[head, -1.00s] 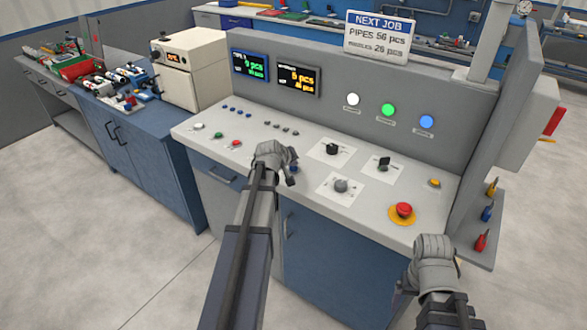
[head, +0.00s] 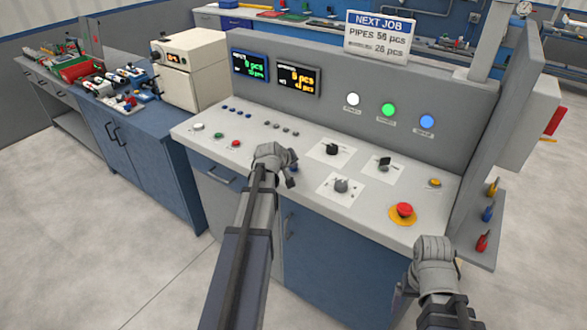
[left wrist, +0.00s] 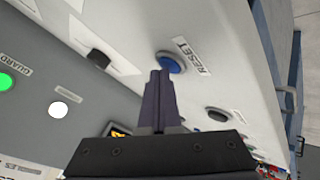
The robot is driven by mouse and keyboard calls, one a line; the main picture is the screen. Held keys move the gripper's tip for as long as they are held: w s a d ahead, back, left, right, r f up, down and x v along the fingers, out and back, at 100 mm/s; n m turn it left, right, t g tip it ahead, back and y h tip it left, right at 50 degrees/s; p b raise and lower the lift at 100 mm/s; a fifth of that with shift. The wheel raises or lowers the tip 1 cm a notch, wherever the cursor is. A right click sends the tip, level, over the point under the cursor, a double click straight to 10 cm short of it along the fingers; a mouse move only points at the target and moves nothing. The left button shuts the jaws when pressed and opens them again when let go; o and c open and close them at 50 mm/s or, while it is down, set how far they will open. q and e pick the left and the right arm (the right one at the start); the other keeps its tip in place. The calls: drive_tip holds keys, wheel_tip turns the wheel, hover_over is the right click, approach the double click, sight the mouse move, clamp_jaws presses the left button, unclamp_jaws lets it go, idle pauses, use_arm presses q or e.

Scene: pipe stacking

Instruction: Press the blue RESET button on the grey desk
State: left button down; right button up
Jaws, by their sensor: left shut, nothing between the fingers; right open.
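The blue RESET button (left wrist: 168,63) sits on the grey desk (head: 215,157), with a white RESET label (left wrist: 191,56) beside it in the left wrist view. My left gripper (left wrist: 160,73) is shut and empty. Its fingertips overlap the near edge of the button in that view; I cannot tell whether they touch or press it. In the head view my left gripper (head: 288,178) is over the desk's front edge and hides most of the button. My right gripper (head: 432,247) is in front of the desk's right end, away from the button; its fingers are hidden.
A red mushroom button on a yellow base (head: 403,211), a yellow button (head: 435,182) and black knobs (head: 332,149) are on the desk to the right. Small green and red buttons (head: 236,143) lie to the left. A dark button (left wrist: 218,114) is near the RESET button.

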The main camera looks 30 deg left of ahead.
sight(293, 171)
use_arm(q)
drive_tip(key=shift+r+p, duration=0.75)
drive_tip(key=shift+r, duration=0.1)
wheel_tip(293, 171, up, 5)
drive_tip(key=p, duration=0.5)
idle(0.5)
